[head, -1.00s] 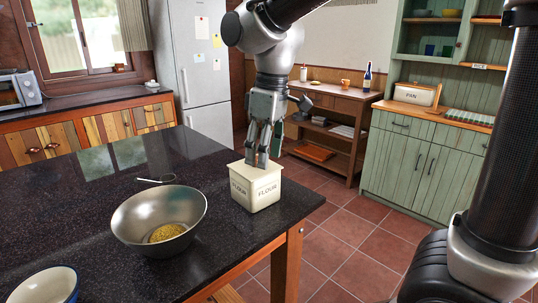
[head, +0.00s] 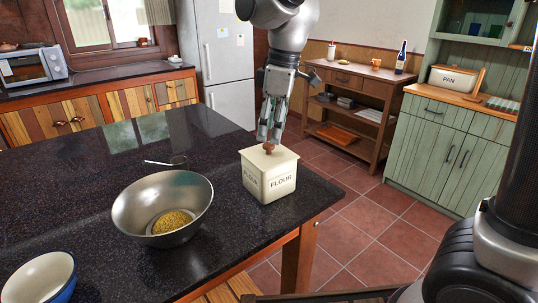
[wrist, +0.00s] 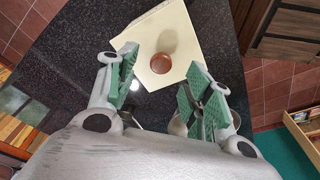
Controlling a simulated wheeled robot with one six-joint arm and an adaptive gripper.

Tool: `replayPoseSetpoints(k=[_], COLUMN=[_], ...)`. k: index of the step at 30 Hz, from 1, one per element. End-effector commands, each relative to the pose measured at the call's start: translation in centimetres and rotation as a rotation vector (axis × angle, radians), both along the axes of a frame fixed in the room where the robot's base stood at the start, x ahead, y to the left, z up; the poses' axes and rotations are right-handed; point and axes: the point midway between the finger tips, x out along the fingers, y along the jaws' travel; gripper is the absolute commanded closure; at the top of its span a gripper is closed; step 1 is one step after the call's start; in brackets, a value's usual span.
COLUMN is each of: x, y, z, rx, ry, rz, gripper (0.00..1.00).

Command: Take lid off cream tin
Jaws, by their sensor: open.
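The cream tin (head: 268,184), marked FLOUR, stands upright near the right corner of the dark counter. Its cream lid (head: 255,156) sits on top with a round brown knob (head: 268,147). In the wrist view the lid (wrist: 185,35) and knob (wrist: 161,63) lie just beyond the fingertips. My gripper (head: 269,140) points down above the lid, its fingertips close to the knob. In the wrist view my gripper (wrist: 160,73) is open, with a wide gap between its green-padded fingers. I cannot tell whether a fingertip touches the knob.
A metal bowl (head: 140,203) with yellow grains stands left of the tin, with a small strainer-like utensil (head: 172,161) behind it. A blue-and-white bowl (head: 38,275) is at the front left. Free dark counter (head: 70,185) lies at the left. The counter edge is close right of the tin.

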Motion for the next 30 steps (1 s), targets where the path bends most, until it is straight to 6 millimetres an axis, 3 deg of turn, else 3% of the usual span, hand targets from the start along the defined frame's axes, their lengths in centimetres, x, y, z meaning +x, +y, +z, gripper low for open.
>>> replayPoseSetpoints(k=[6, 15, 23, 30], x=[0.0, 0.1, 0.1, 0.1], y=[0.5, 0.6, 0.6, 0.6], z=[-3.3, -3.9, -3.9, -3.8], rx=[-0.001, 0.001, 0.001, 0.001], ry=[0.000, -0.002, -0.001, -0.002], rz=[-0.001, -0.001, -0.001, -0.001], gripper=[0.49, 0.49, 0.96, 0.98])
